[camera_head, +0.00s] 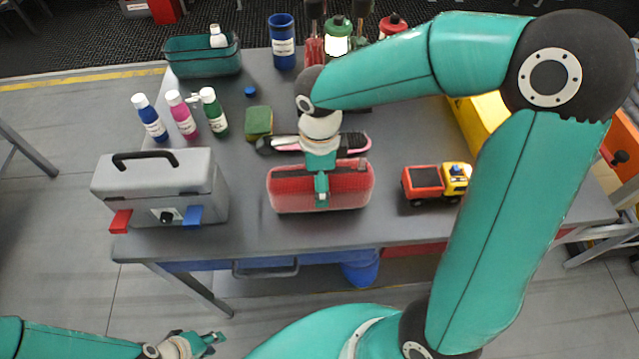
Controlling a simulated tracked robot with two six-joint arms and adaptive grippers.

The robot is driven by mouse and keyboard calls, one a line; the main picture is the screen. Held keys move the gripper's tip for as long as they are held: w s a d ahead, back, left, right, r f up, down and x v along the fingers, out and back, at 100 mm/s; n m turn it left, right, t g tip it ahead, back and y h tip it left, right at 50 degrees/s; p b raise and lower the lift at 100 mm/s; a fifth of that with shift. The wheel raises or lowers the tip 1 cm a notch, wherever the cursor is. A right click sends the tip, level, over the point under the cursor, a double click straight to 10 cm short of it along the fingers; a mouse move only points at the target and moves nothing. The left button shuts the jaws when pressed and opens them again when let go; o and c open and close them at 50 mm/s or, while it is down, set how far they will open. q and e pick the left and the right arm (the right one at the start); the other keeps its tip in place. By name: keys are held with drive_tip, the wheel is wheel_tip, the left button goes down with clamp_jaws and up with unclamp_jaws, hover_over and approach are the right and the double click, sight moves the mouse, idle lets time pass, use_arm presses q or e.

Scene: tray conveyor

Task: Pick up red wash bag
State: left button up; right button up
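The red wash bag (350,190) lies near the front edge of the grey table, in the middle of the head view. It is a rounded, semi-transparent red bag with a pale trim. My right gripper (321,192) points down over its middle, with a teal finger in front of the bag. The other finger is hidden, so I cannot tell whether it grips the bag. My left gripper (214,342) is low at the bottom left, in front of the table and away from the bag. Its fingers look apart and hold nothing.
A grey toolbox (160,185) stands left of the bag and a toy truck (424,183) right of it. A dark pink-edged item (352,144) lies just behind. A green-yellow sponge (258,122), several bottles and a teal bin (203,64) are farther back.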

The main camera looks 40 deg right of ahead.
drive_tip(key=c, duration=1.6)
drive_tip(key=shift+r, duration=0.15)
